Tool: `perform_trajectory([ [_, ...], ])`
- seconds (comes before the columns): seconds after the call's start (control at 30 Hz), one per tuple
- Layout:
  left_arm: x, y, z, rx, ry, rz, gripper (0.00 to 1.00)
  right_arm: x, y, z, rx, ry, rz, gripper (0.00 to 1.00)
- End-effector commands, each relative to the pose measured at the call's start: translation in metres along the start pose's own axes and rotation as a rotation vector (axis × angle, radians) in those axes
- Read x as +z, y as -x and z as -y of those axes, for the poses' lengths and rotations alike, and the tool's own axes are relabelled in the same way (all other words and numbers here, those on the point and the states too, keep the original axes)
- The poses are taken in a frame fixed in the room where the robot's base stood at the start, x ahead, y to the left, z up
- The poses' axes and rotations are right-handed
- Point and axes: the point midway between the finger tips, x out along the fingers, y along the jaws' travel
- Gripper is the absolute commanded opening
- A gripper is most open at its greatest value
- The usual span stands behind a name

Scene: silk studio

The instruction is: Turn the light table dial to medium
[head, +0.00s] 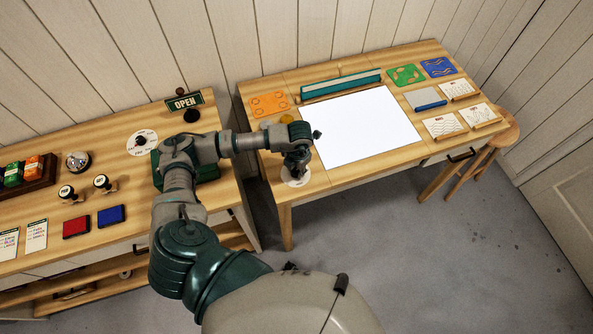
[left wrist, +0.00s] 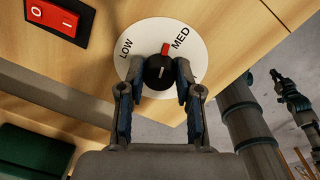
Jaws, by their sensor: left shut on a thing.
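The dial is a white disc (left wrist: 135,68) with a black knob (left wrist: 160,74), shown in the left wrist view. Its red pointer lies between the LOW and MED labels, close beside MED. A third label at the right is mostly hidden by a finger. My left gripper (left wrist: 158,80) is shut on the knob, one finger on each side. In the head view, my left gripper (head: 298,160) stands over the white dial disc (head: 294,182) at the light table's front left corner, hiding the knob. The light table's bright white panel (head: 365,125) lies to its right.
A red rocker switch (left wrist: 51,18) sits left of the dial. An orange sheet (head: 269,104) and a teal-lined long tray (head: 341,85) lie behind. Another table with an OPEN sign (head: 184,101) stands at the left. A wooden stool (head: 500,134) stands at the right.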

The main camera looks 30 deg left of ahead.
Motion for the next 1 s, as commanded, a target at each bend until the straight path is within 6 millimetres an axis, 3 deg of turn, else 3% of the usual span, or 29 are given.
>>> perform_trajectory([
  [0.4,0.003,0.001,-0.001,0.003,-0.213,0.023,0.00,0.004,-0.018,0.003,-0.003,-0.001,0.004,0.00],
  [0.77,0.003,0.003,-0.001,0.003,-0.253,0.026,0.00,-0.011,-0.018,0.004,-0.004,-0.002,-0.010,0.00],
  [1.0,0.003,0.003,-0.001,0.003,-0.252,0.026,0.00,-0.008,-0.018,0.004,-0.004,-0.003,-0.002,0.00],
])
